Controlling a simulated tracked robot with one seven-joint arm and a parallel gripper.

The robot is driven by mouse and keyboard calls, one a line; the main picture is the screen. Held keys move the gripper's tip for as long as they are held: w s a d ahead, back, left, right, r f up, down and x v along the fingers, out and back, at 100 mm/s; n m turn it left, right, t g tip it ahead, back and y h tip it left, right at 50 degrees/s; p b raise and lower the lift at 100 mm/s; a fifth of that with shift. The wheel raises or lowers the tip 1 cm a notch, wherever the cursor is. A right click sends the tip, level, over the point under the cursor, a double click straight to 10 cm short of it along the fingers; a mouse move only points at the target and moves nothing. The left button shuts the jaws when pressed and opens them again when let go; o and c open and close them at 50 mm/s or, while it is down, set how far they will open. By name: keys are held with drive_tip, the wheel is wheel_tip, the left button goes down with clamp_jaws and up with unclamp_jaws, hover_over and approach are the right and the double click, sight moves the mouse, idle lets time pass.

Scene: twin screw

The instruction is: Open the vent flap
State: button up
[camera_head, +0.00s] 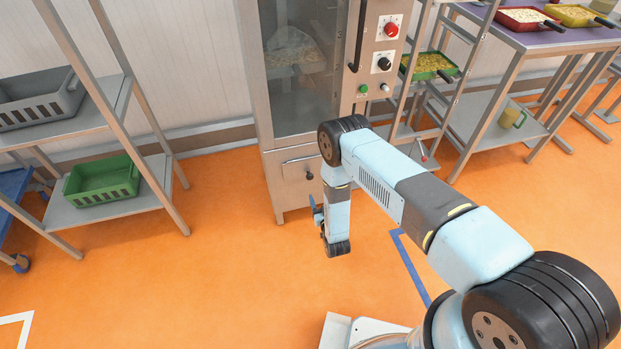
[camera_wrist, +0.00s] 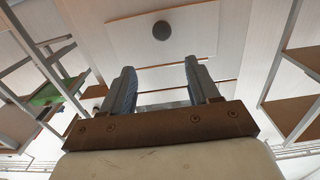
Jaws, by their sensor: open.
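A tall steel oven cabinet (camera_head: 270,110) with a glass door stands at the back middle. I cannot tell for certain which part is the vent flap. My gripper (camera_head: 314,206) hangs in front of the cabinet's lower right part, partly hidden by my wrist. In the wrist view my gripper (camera_wrist: 158,80) has its two blue-grey fingers wide apart with nothing between them. A dark round spot (camera_wrist: 161,30) shows on a pale panel beyond them.
A rack at left holds a grey crate (camera_head: 40,105) and a green crate (camera_head: 103,182). A control panel (camera_head: 382,60) with red and black knobs is on the cabinet's right. A tray trolley (camera_head: 430,110) and steel tables (camera_head: 540,40) stand at right. The orange floor (camera_head: 215,260) in front is clear.

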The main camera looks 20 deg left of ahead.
sight(310, 178)
drive_tip(key=x, duration=0.8)
drive_tip(key=f+x, duration=0.1)
drive_tip(key=x, duration=0.3)
drive_tip(key=shift+a, duration=0.25)
drive_tip(key=shift+c, duration=0.3)
clamp_jaws()
